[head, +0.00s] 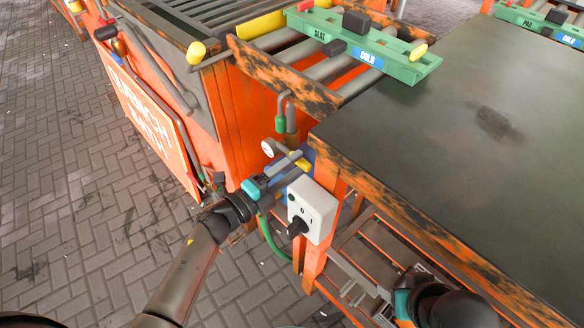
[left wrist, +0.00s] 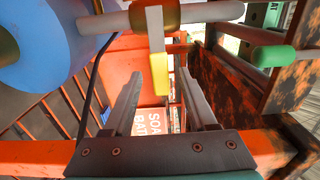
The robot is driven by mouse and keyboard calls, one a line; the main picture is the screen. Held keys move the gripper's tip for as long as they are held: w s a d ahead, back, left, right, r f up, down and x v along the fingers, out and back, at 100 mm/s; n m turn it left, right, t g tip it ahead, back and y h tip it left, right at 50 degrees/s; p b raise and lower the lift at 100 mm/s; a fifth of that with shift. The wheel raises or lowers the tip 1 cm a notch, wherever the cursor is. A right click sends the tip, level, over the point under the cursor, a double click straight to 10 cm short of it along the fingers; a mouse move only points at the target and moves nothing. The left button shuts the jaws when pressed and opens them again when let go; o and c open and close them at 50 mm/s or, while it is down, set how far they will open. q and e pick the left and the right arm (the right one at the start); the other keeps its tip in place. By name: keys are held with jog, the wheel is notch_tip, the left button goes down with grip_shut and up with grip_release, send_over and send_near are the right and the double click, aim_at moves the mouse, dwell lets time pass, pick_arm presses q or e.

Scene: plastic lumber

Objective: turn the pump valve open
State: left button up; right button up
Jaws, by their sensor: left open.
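The pump valve sits on a pale pipe in the left wrist view, with a brass-coloured body (left wrist: 155,14) and a grey lever ending in a yellow grip (left wrist: 160,74). The lever hangs across the pipe, pointing down in that picture. My left gripper (left wrist: 162,98) is open, its two grey fingers on either side of the yellow grip's line; contact is not visible. In the head view my left gripper (head: 288,169) reaches the valve beside the bench leg, partly hiding it. My right gripper (head: 370,288) is low at the right, its jaw opening unclear.
A white switch box (head: 314,208) with a black knob stands close to my left gripper. A round gauge (head: 268,147) and a green-handled pipe (head: 281,122) are just beyond. The blue pump body (left wrist: 45,40) fills the wrist view's upper left. The dark bench top (head: 450,120) overhangs at right.

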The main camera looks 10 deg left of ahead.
pick_arm(q)
jog(key=shift+c, duration=0.4)
grip_shut()
dwell(1.1)
